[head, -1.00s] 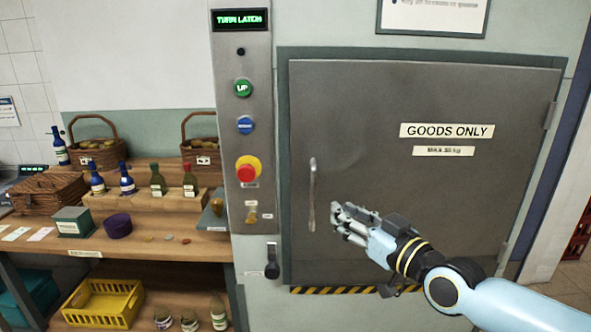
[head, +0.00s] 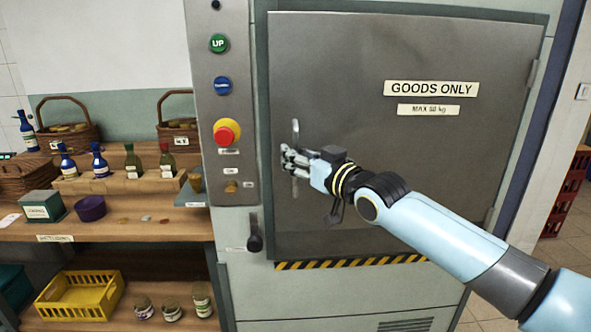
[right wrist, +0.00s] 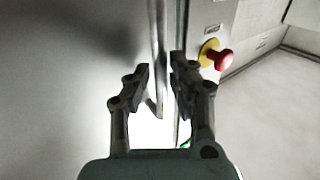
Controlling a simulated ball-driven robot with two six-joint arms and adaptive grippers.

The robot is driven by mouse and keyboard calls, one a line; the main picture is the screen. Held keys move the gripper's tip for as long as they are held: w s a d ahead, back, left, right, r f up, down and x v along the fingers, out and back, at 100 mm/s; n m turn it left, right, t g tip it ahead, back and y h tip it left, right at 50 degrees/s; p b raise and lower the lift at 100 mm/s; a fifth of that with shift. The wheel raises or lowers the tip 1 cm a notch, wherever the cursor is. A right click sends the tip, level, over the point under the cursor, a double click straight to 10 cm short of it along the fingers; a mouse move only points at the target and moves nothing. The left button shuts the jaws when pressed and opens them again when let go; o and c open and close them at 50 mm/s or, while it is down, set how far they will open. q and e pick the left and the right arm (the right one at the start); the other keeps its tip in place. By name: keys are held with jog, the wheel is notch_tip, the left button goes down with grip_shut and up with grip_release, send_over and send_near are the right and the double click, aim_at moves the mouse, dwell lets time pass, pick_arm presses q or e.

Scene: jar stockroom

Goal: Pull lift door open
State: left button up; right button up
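The grey lift door (head: 420,150) is shut in its frame and carries a "GOODS ONLY" sign (head: 431,88). Its upright metal bar handle (head: 295,132) is near the door's left edge. My right gripper (head: 287,158) is at the handle and hides its middle part. In the right wrist view the handle (right wrist: 159,50) runs down between the two fingertips of my right gripper (right wrist: 160,78). The fingers are apart, with gaps beside the bar, so the gripper is open around or just in front of it. My left gripper is not in view.
Left of the door is a control panel with a green UP button (head: 218,43), a red emergency knob (head: 227,132) and a black latch lever (head: 254,235). A wooden shelf (head: 130,225) holds bottles, baskets and a yellow crate (head: 80,297). A red crate stack (head: 565,195) stands at right.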

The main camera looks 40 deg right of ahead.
jog(key=shift+w+r, duration=0.1)
jog(key=shift+w, duration=0.15)
jog(key=shift+c, duration=0.3)
grip_shut()
